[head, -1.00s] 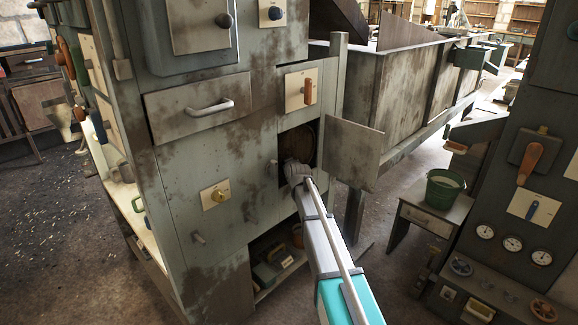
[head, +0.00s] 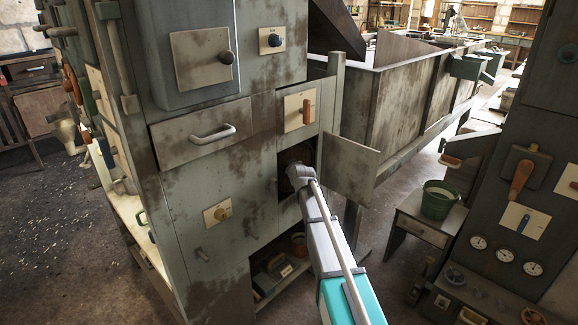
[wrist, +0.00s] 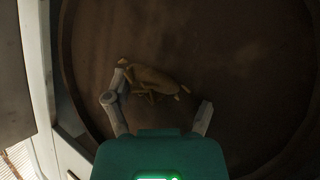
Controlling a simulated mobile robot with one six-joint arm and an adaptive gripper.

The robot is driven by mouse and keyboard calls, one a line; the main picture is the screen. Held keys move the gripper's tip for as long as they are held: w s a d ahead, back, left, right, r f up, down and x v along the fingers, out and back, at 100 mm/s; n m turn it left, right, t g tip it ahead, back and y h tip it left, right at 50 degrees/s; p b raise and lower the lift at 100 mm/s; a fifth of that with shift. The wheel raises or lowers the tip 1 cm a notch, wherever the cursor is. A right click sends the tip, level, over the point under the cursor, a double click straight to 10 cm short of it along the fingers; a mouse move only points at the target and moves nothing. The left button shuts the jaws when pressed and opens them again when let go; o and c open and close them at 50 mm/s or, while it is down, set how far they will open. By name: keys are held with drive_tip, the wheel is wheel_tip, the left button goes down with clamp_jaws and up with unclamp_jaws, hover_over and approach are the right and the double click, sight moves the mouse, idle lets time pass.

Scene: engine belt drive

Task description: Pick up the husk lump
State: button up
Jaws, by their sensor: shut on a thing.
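The husk lump (wrist: 152,78) is a brown, lumpy piece with thin bits sticking out, in the dark round chamber (wrist: 240,60) in the wrist view. My gripper (wrist: 163,88) has its jaws on it, with the left finger against the lump's left end and the right finger by its right end. The dim light makes the contact hard to see. In the head view my wrist reaches into the square opening in the grey cabinet (head: 240,165), which hides the fingertips and the lump.
An open hatch door (head: 350,170) stands just right of the opening. Above the opening is a panel with an orange handle (head: 306,110). A drawer (head: 205,135) is at upper left. A green bucket (head: 440,198) stands on a small table at right.

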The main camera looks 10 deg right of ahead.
drive_tip(key=s+d, duration=1)
drive_tip(key=s, duration=0.4)
drive_tip(key=shift+s+d, duration=0.2)
drive_tip(key=shift+s, duration=0.05)
drive_tip(key=shift+s+f, duration=0.1)
drive_tip(key=shift+s, duration=0.05)
idle(0.4)
